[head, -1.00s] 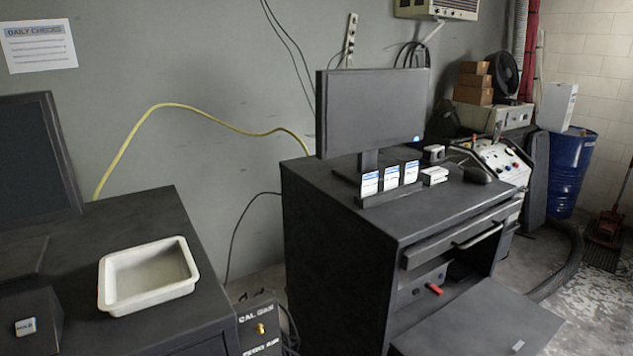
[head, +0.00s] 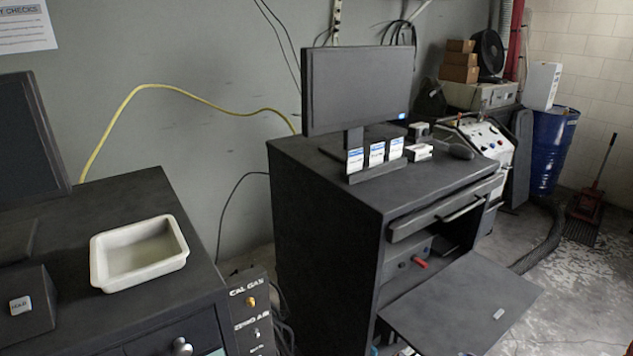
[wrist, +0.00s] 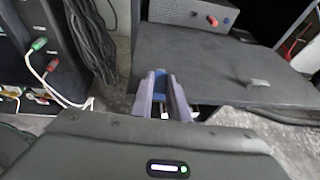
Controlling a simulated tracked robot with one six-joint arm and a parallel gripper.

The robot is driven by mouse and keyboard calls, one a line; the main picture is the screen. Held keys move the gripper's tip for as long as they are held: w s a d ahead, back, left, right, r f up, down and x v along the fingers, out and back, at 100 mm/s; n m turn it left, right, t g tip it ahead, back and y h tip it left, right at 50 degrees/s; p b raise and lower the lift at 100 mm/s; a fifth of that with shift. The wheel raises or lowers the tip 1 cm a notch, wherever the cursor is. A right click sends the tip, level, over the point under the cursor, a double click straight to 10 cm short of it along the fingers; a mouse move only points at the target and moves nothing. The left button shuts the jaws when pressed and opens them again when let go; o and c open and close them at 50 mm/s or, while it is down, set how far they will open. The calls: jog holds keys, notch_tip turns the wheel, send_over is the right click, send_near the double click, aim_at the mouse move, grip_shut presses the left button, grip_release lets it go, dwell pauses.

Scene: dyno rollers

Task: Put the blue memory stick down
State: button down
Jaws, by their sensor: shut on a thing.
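My gripper (wrist: 161,100) shows in the wrist view, its two pale fingers shut on the blue memory stick (wrist: 160,86). Only part of the stick shows between the fingers; the rest is hidden. The fingers point toward the dark lowered flap (wrist: 205,66) of the cabinet, over its near left side in the picture. I cannot tell the stick's height above what lies below. The gripper and stick cannot be made out in the head view.
In the head view, the flap (head: 460,303) is open below the drawer of the black cabinet (head: 325,215). A red item (head: 420,262) lies inside the cabinet. A cream tray (head: 170,270) sits on the left bench (head: 60,225). Cables (wrist: 90,40) hang left in the wrist view.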

jog(key=shift+w+d+m+h, duration=0.25)
jog(key=shift+m+h, duration=0.05)
jog(key=shift+w+a+t, duration=0.1)
jog(key=shift+w+t, duration=0.2)
jog(key=shift+w, duration=0.05)
jog(key=shift+m+h, duration=0.6)
jog(key=shift+h, duration=0.1)
jog(key=w+a, duration=0.3)
jog(key=w, duration=0.1)
jog(key=shift+a+r, duration=0.1)
jog(key=shift+r, duration=0.15)
jog(key=w+a, duration=0.1)
jog(key=a, duration=0.1)
jog(key=w+a, duration=0.1)
jog(key=a, duration=0.2)
jog(key=w+a, duration=0.1)
jog(key=a, duration=0.1)
jog(key=shift+w+a+r, duration=0.2)
jog(key=shift+w+r, duration=0.1)
jog(key=shift+w, duration=0.1)
jog(key=w+a+r+n+g+y, duration=0.1)
jog(key=w+a+n+y, duration=0.1)
jog(key=a, duration=1.3)
jog(key=shift+w+a+y, duration=0.15)
jog(key=shift+a+y, duration=0.1)
jog(key=shift+y, duration=0.15)
